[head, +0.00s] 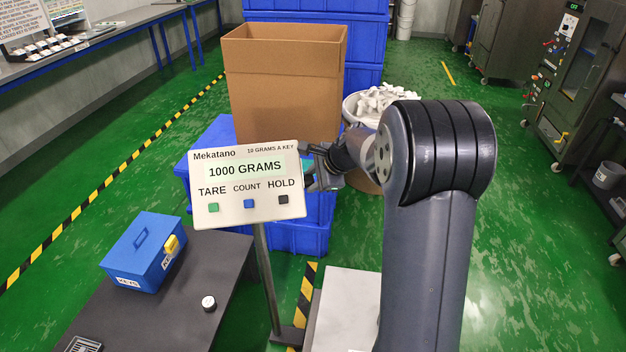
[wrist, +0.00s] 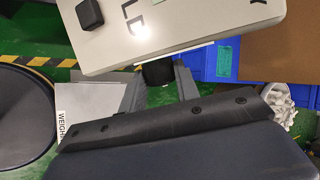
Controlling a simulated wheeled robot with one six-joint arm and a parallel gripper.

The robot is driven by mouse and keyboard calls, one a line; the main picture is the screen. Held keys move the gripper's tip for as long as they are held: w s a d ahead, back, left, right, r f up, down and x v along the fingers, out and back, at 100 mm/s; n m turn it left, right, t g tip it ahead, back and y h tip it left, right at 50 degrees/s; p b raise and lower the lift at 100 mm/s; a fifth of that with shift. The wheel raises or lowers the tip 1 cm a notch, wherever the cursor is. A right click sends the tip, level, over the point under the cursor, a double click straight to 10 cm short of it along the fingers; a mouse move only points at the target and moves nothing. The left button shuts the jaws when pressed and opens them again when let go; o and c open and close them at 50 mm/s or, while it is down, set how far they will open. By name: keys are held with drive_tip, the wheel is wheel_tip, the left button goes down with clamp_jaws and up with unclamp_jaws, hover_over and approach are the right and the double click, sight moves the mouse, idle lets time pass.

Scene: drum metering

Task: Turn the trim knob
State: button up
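The white Mekatano scale display (head: 247,183) stands tilted on a post and reads 1000 GRAMS. It fills the top of the wrist view (wrist: 190,33). A dark round knob (wrist: 158,73) shows at the display's edge in the wrist view, partly hidden by it. My gripper (head: 322,168) is at the display's right side in the head view. In the wrist view my gripper's two grey fingers (wrist: 160,88) stand on either side of the knob. I cannot tell whether they touch it.
A cardboard box (head: 285,85) on blue crates (head: 212,150) stands behind the display. A white tub (head: 380,103) of pale pieces is behind my arm. A dark table (head: 190,285) at lower left holds a blue KEYS box (head: 144,250) and a small white cylinder (head: 208,303).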

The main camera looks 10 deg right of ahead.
drive_tip(key=o, duration=0.5)
drive_tip(key=shift+c, duration=0.2)
drive_tip(key=v, duration=1.1)
drive_tip(key=shift+f, duration=0.1)
drive_tip(key=x, duration=1)
drive_tip(key=shift+w+a+f, duration=0.15)
drive_tip(key=shift+a+f, duration=0.05)
drive_tip(key=shift+w+p, duration=0.15)
drive_tip(key=shift+p, duration=0.25)
drive_tip(key=shift+f+b, duration=0.25)
drive_tip(key=shift+b, duration=0.25)
